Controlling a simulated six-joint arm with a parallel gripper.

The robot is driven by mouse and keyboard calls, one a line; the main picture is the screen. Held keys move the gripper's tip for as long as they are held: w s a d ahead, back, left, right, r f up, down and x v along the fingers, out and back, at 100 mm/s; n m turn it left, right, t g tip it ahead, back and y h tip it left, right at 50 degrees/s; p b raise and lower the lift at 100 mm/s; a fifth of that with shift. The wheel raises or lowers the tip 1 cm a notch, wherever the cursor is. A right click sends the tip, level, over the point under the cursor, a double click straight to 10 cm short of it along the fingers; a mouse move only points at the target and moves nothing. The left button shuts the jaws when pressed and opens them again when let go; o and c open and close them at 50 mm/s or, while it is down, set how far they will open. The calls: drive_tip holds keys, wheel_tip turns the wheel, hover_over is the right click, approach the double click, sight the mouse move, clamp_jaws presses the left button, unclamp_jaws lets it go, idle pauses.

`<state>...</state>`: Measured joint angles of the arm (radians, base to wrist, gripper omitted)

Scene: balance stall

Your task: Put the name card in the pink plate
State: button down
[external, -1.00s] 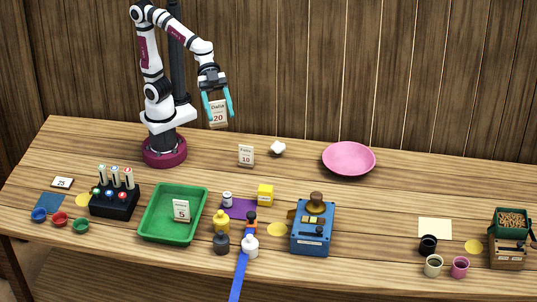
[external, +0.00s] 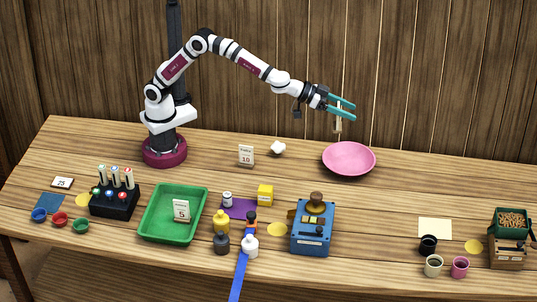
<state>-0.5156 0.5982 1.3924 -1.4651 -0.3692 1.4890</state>
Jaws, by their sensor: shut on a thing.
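The pink plate (external: 349,160) lies empty on the table at the back, right of the middle. My gripper (external: 343,112) has teal fingers and is above the plate. It is shut on a small pale card, the name card (external: 338,126), which hangs edge-on below the fingers, apart from the plate. The writing on this card cannot be read from this angle. Another card, marked 10 (external: 246,155), stands on the table left of the plate. A card marked 5 (external: 181,210) stands in the green tray.
A white lump (external: 278,148) lies left of the plate. The green tray (external: 152,232), a blue box device (external: 313,238) and a yellow block (external: 265,195) stand nearer the front. Cups (external: 433,265) and a box of pellets (external: 509,250) are at the right. The table right of the plate is clear.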

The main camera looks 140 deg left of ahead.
drive_tip(key=s+a+f+n+g+y, duration=0.2)
drive_tip(key=s+a+f+n+g, duration=0.25)
drive_tip(key=a+f, duration=0.35)
drive_tip(key=s+a+f+n+g+y, duration=0.1)
drive_tip(key=s+a+f+n+g, duration=0.25)
drive_tip(key=s+a+f, duration=0.3)
drive_tip(key=shift+g, duration=0.4)
drive_tip(key=f, duration=0.7)
drive_tip(key=w+f, duration=0.1)
drive_tip(key=f, duration=0.3)
drive_tip(key=shift+a+f, duration=0.15)
drive_tip(key=shift+a, duration=0.2)
unclamp_jaws()
wheel_tip(320, 180, up, 7)
